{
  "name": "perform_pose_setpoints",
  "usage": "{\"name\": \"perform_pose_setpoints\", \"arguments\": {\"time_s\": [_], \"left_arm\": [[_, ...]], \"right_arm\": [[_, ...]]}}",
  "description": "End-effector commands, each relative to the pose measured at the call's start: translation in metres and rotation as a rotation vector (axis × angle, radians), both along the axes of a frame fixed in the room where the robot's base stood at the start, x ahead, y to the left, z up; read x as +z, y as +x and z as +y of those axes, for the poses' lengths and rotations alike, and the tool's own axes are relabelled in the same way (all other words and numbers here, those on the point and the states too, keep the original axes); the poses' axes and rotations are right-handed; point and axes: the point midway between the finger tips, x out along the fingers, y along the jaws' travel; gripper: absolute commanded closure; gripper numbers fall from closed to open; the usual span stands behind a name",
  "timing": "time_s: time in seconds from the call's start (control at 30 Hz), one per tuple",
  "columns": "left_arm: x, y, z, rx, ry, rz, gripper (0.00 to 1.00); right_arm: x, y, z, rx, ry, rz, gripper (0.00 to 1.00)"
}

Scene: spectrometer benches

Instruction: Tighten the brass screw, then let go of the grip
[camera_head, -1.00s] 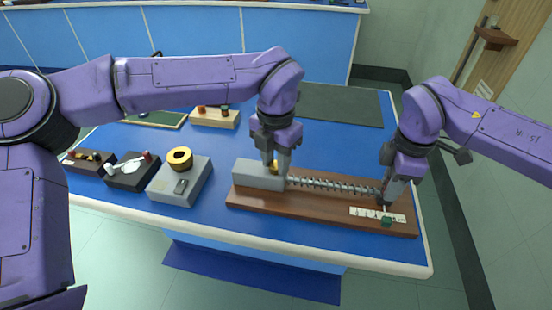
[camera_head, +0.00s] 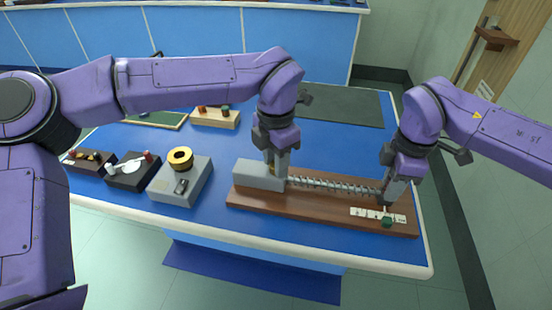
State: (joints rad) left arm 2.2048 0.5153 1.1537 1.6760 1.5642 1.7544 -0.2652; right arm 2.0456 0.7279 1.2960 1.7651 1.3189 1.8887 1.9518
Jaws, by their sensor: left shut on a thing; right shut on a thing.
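The brass screw (camera_head: 271,168) shows as a small golden patch on top of the grey block (camera_head: 258,180) at the left end of a wooden board (camera_head: 300,211). My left gripper (camera_head: 276,172) points down and is shut on the brass screw, which its fingers largely hide. A coil spring (camera_head: 335,186) runs from the block to the right along the board. My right gripper (camera_head: 386,200) is shut at the spring's right end, on what seems to be the grip, which its fingers hide. A white scale (camera_head: 366,215) with a dark green piece (camera_head: 387,222) lies just in front of it.
A wooden block (camera_head: 214,119) and a dark mat (camera_head: 340,105) lie behind. Blue table (camera_head: 225,225) is bare in front.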

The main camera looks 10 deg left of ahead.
Motion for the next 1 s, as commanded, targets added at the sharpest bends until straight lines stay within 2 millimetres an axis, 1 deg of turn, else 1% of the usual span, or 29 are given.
{"name": "perform_pose_setpoints", "arguments": {"time_s": [0.07, 0.1, 0.17, 0.2, 0.47, 0.57, 0.67, 0.8, 0.9, 1.0], "left_arm": [[0.001, -0.001, 0.0, 0.002, 0.0, 0.001, 0.97], [0.001, -0.001, 0.0, 0.002, 0.0, 0.001, 0.63], [0.001, -0.001, 0.0, 0.002, 0.0, 0.001, 0.44], [0.001, -0.001, 0.0, 0.002, -0.001, 0.001, 0.41], [0.001, 0.0, -0.001, 0.0, 0.0, 0.0, 0.41], [0.011, 0.0, 0.0, 0.002, 0.0, -0.001, 0.41], [0.032, 0.001, 0.0, 0.003, -0.001, -0.006, 0.41], [0.07, 0.0, 0.0, 0.004, 0.0, -0.005, 0.41], [0.093, 0.0, 0.0, 0.003, 0.0, -0.004, 0.41], [0.11, 0.0, 0.0, 0.004, 0.0, -0.003, 0.41]], "right_arm": [[-0.001, 0.002, -0.001, -0.003, -0.002, -0.004, 1.0], [-0.001, 0.002, -0.001, -0.003, -0.002, -0.004, 1.0], [-0.001, 0.002, -0.001, -0.002, -0.002, -0.004, 1.0], [-0.001, 0.002, -0.001, -0.002, -0.002, -0.004, 1.0], [0.0, 0.001, -0.001, -0.003, -0.001, -0.002, 1.0], [0.0, 0.001, -0.001, -0.003, -0.001, -0.002, 1.0], [0.0, 0.001, -0.001, -0.001, 0.0, -0.002, 1.0], [0.0, 0.001, 0.0, -0.001, 0.0, -0.002, 1.0], [0.0, 0.001, 0.0, -0.001, 0.0, -0.002, 1.0], [0.0, 0.001, 0.0, -0.001, 0.0, -0.002, 1.0]]}}
